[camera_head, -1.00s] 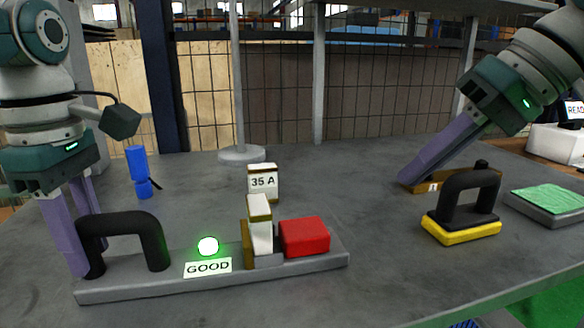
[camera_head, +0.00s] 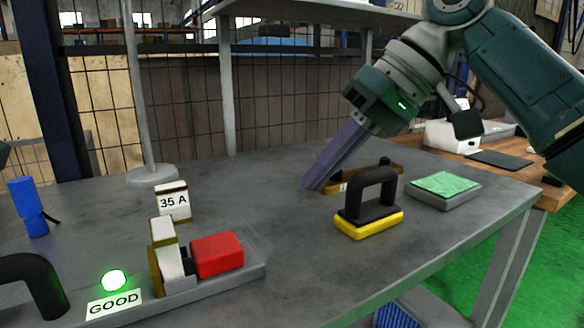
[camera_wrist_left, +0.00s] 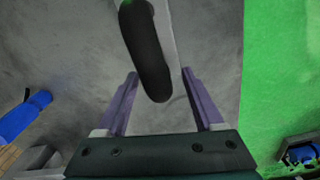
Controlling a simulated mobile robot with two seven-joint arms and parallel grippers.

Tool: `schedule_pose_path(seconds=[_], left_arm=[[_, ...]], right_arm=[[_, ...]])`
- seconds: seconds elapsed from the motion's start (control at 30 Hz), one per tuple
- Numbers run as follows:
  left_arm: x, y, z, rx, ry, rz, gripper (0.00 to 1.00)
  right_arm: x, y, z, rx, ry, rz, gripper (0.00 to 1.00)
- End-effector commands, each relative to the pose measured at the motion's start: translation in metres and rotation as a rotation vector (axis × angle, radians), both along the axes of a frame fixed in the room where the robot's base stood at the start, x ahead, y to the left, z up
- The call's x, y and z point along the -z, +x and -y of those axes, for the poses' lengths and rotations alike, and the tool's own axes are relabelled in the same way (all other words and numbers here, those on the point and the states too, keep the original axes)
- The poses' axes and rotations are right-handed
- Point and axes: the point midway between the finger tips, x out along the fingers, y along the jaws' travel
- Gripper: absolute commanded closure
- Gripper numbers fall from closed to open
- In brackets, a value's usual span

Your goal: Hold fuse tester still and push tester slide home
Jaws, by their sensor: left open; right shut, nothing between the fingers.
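The fuse tester's grey base (camera_head: 225,286) lies at lower left in the head view. Its black handle (camera_head: 38,288) is cut by the left edge, and its green lamp (camera_head: 114,280) is lit beside a GOOD label (camera_head: 114,303). A white fuse (camera_head: 171,256) stands upright in the tester beside a brass plate. The red slide block (camera_head: 217,254) sits close to the fuse's right side. My left gripper (camera_wrist_left: 160,75) is open around the tester handle (camera_wrist_left: 146,50) in the left wrist view. My right gripper (camera_head: 312,185) is shut and empty, low over the table's middle.
A fuse marked 35 A (camera_head: 172,203) stands behind the tester. A yellow block with a black handle (camera_head: 369,224) and a grey block with a green pad (camera_head: 442,199) stand right. A post base (camera_head: 152,176) stands behind. Table space is clear right of the tester.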

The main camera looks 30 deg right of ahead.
Motion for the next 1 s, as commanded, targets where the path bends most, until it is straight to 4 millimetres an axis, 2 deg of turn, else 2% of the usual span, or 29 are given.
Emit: schedule_pose_path(seconds=[0.17,0.27,0.5,0.63,0.8,1.0], left_arm=[[-0.011,0.001,0.0,0.001,-0.002,0.003,0.31],[-0.028,0.001,0.0,0.002,-0.001,0.005,0.31],[-0.083,0.001,0.0,-0.001,-0.001,0.005,0.31],[-0.105,0.001,0.0,0.0,-0.001,0.003,0.31],[-0.119,0.0,0.0,0.001,0.0,0.0,0.31],[-0.12,0.0,0.0,0.001,0.0,-0.001,0.31]], right_arm=[[0.0,0.0,0.0,0.0,0.0,0.0,1.0],[0.0,0.0,0.0,0.0,0.0,0.0,1.0],[0.0,0.0,0.0,0.0,0.0,0.0,1.0],[0.0,0.0,0.0,0.0,0.0,0.0,1.0],[0.0,0.0,0.0,0.0,0.0,0.0,1.0],[0.0,0.0,0.0,0.0,0.0,0.0,1.0]])
